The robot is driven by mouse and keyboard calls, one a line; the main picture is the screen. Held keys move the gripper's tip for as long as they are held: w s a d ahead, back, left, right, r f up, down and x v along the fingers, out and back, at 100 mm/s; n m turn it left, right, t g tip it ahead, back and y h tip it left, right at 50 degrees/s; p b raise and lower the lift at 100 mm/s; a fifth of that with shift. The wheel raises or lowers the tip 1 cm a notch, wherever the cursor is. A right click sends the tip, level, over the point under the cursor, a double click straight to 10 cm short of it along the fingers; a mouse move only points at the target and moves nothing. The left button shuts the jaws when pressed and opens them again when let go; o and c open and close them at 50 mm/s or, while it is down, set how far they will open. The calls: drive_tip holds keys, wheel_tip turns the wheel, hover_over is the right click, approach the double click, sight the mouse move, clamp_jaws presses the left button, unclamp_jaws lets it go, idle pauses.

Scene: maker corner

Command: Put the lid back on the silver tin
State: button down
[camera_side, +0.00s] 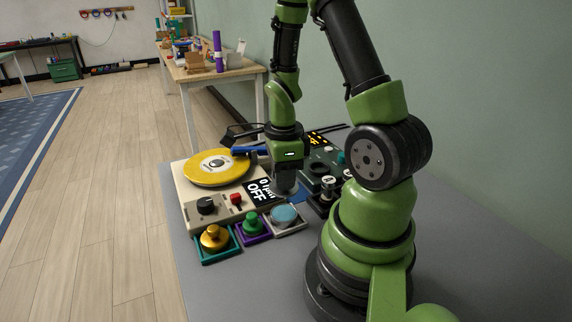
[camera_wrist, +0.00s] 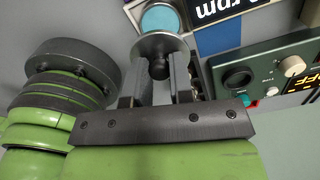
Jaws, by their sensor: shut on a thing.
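The silver tin (camera_side: 285,216) stands open in a grey square tray in the side view, with light blue contents showing. The tin's blue round top also shows at the upper edge of the wrist view (camera_wrist: 160,17). My gripper (camera_side: 286,184) is just behind the tin in the side view, pointing down. In the wrist view its fingers (camera_wrist: 161,78) are shut on the knob of a round silver lid (camera_wrist: 158,45). The lid overlaps the near edge of the tin in that view; its height above the tin cannot be told.
A gold lidded tin (camera_side: 214,238) in a teal tray and a green one (camera_side: 252,223) in a purple tray stand left of the silver tin. Behind is a cream turntable (camera_side: 181,190) with a yellow disc. A dark green device (camera_wrist: 262,75) with a lit display stands at right.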

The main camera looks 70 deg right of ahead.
sight(284, 212)
drive_tip(key=shift+f, duration=3)
drive_tip(key=shift+f, duration=0.15)
drive_tip(key=shift+c, duration=2.2)
unclamp_jaws()
drive_tip(key=shift+r, duration=3.5)
drive_tip(key=shift+c, duration=0.4)
clamp_jaws()
